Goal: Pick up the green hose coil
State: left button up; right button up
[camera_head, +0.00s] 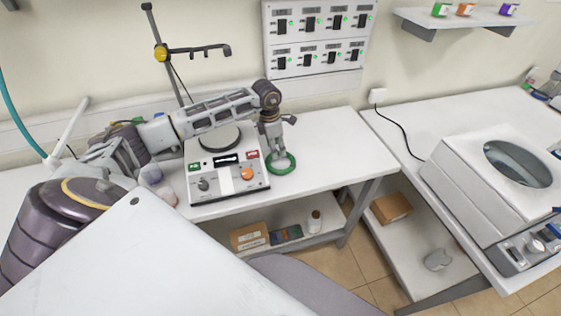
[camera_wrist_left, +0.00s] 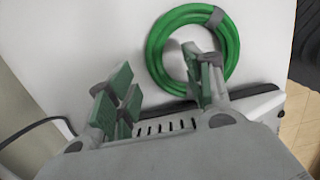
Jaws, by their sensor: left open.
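The green hose coil (camera_head: 284,172) lies on the white bench just right of the control box. In the left wrist view the coil (camera_wrist_left: 153,52) is a ring with a grey band at its upper right. My left gripper (camera_head: 276,152) points down over the coil's far side. In the wrist view my left gripper (camera_wrist_left: 160,90) is open, with green-padded fingers apart. One finger overlaps the ring's opening and lower rim; the other is to the left, outside the ring. I cannot tell whether they touch it. My right gripper is not in view.
The control box (camera_head: 226,187) with knobs stands close left of the coil, under my left arm. A stand (camera_head: 165,50) rises behind. Bare bench (camera_head: 335,135) lies to the right, then a gap before a second bench with a large machine (camera_head: 480,180).

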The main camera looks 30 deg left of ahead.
pick_arm(q)
jog(key=shift+w+d+f, duration=0.1)
jog(key=shift+w+f, duration=0.05)
jog(key=shift+f, duration=1.2)
jog(key=c, duration=1.1)
